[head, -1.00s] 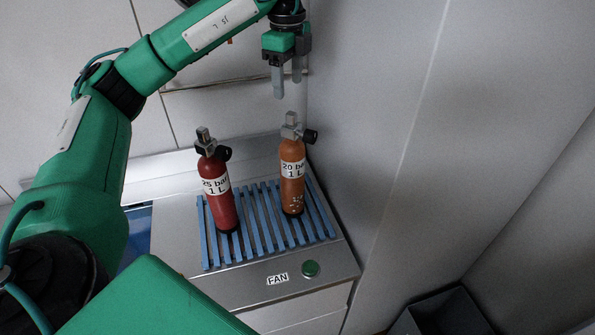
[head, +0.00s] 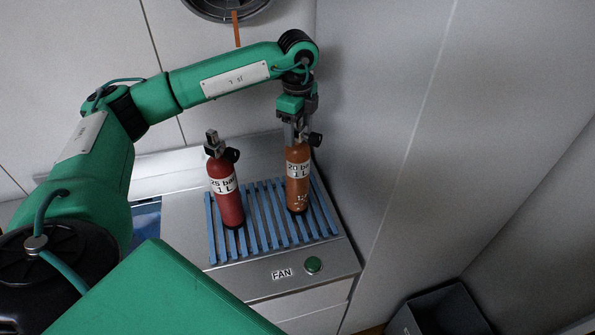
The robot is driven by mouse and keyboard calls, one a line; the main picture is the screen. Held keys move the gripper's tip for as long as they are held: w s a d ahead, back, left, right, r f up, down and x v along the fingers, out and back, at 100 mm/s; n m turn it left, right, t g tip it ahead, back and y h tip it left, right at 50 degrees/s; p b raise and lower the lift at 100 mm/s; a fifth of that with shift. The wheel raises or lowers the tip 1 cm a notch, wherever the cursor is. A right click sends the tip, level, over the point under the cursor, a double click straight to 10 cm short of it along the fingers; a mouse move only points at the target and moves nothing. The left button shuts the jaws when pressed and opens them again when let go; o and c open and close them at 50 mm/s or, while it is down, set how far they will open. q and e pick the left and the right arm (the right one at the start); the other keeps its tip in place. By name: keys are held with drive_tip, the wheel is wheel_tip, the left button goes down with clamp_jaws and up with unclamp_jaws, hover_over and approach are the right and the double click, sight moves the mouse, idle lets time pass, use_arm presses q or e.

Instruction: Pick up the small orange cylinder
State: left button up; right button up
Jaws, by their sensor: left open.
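The small orange cylinder (head: 298,188), labelled "20 bar 1 L", stands upright on the right part of a blue slatted rack. My left gripper (head: 297,135) points down at the cylinder's top, with its open fingers at the grey valve. The fingers hide part of the valve, and I cannot tell whether they touch it. The black knob (head: 315,139) shows to the right of the fingers. My right gripper is not in view.
A red cylinder (head: 226,192), labelled "25 bar 1 L", stands to the left on the blue rack (head: 262,232). A green button (head: 313,264) beside the FAN label is in front. A grey wall (head: 375,130) rises close on the right. A dark bin (head: 440,312) is at lower right.

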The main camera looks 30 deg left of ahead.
use_arm(q)
drive_tip(key=shift+s+f, duration=0.1)
drive_tip(key=shift+f, duration=0.25)
clamp_jaws()
idle(1.2)
drive_tip(key=shift+w+a+r, duration=0.1)
drive_tip(key=shift+w+r, duration=0.05)
drive_tip(key=shift+w, duration=0.05)
